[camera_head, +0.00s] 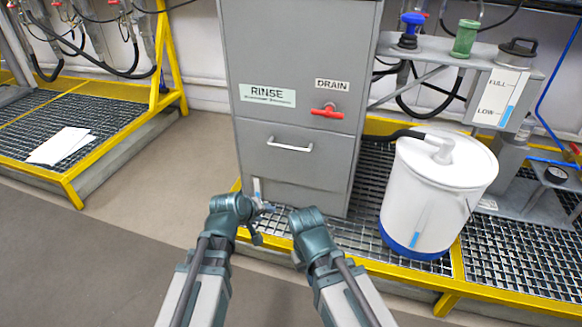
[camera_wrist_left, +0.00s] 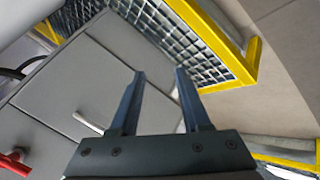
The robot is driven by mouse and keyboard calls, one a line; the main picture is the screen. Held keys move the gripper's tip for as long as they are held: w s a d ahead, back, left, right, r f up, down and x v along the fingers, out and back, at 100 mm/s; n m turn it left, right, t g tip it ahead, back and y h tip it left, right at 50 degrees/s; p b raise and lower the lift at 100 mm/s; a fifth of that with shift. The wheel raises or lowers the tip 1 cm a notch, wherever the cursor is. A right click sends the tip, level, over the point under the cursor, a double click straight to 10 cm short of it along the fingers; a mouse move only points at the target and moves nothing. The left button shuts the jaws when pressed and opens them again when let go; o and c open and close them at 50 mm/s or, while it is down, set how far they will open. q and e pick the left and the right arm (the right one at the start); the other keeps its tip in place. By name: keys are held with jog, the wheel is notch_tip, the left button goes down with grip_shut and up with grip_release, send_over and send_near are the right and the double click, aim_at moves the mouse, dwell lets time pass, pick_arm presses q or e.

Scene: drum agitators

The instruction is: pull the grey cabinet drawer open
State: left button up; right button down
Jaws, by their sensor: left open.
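The grey cabinet (camera_head: 292,50) stands on the grating. Its drawer (camera_head: 295,168) has a light bar handle (camera_head: 290,146) and looks flush with the cabinet front. The handle also shows in the left wrist view (camera_wrist_left: 88,123), left of the fingers. My left gripper (camera_head: 267,207) is open and empty, below and a little left of the handle, apart from it. Its two fingers show spread in the left wrist view (camera_wrist_left: 159,72). My right arm's wrist (camera_head: 311,228) is lower right of the handle; its finger state cannot be made out.
Above the drawer is a red drain valve (camera_head: 327,111), also in the left wrist view (camera_wrist_left: 15,162). A white drum (camera_head: 436,190) with a hose stands right of the cabinet. The yellow platform edge (camera_head: 385,275) runs in front. Open floor lies to the left.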

pick_arm(q)
jog(key=w+d+r+n+t+h, duration=0.1)
jog(key=w+d+r+n+t, duration=0.2)
jog(key=w+r+n+t, duration=0.15)
jog(key=n+t, duration=0.3)
jog(key=n, duration=0.2)
send_near(290, 149)
jog(key=b+x, duration=0.3)
jog(key=x, duration=0.7)
jog(key=shift+w+d, duration=0.15)
jog(key=shift+w, duration=0.2)
pick_arm(e)
notch_tip(290, 149, down, 4)
jog(key=shift+r, duration=0.1)
pick_arm(q)
grip_shut()
